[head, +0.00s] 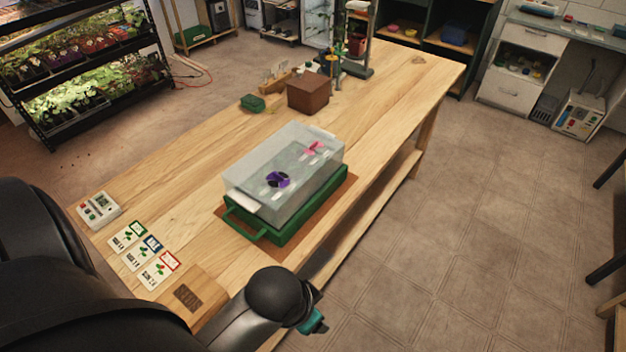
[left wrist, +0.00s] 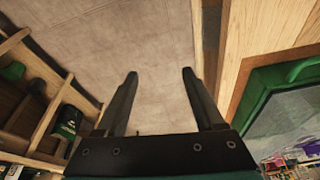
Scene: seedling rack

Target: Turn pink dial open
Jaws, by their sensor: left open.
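The pink dial (head: 315,147) sits on the far part of the clear lid of a propagator box (head: 245,187). A purple dial (head: 278,180) sits on the nearer part of the same lid. The box has a green base tray (head: 270,232) and stands on a brown mat on the wooden table. My left gripper (left wrist: 158,75) is open and empty in the left wrist view, with bare floor beyond its fingers. The green tray's edge shows at the right of that view (left wrist: 257,92). In the head view my arm ends near the table's front edge, and its fingers are hidden there. My right gripper is not in view.
A brown box (head: 308,92) and a small green box (head: 252,103) stand farther back. Picture cards (head: 143,250) and a white timer-like device (head: 98,209) lie at the left near end. The table between cards and propagator is clear.

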